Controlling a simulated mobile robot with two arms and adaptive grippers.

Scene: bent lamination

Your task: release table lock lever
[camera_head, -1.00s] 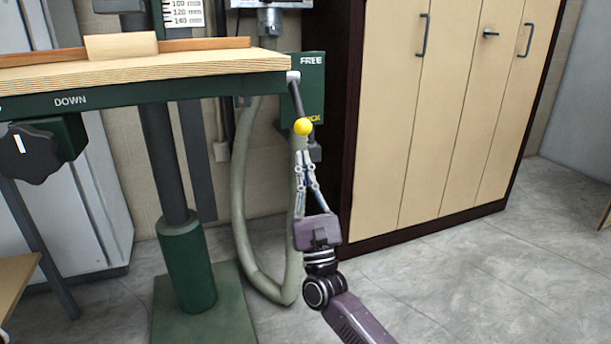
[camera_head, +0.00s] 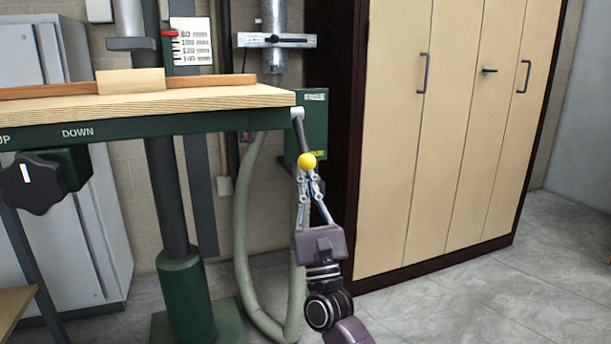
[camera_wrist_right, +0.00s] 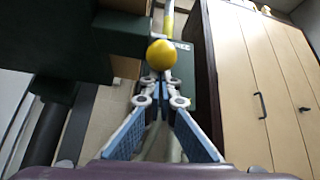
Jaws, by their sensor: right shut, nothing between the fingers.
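The lock lever (camera_head: 301,133) is a dark rod that hangs down, slightly tilted, from a pale pivot at the right end of the green table frame. A yellow ball knob (camera_head: 307,160) is at its lower end. The knob also shows in the right wrist view (camera_wrist_right: 161,54), just beyond the fingertips. My right gripper (camera_head: 309,178) is shut and empty, pointing up just below the knob. Its fingertips (camera_wrist_right: 161,88) look close to or touching the knob; I cannot tell which. My left gripper is out of view.
A green plate (camera_head: 314,110) with a FREE label and a yellow label lower down is behind the lever. The wooden-topped table (camera_head: 200,99) is to the left, with a black knob (camera_head: 33,183) under it. A tall cabinet (camera_head: 395,190) stands to the right. A grey hose (camera_head: 243,240) hangs behind.

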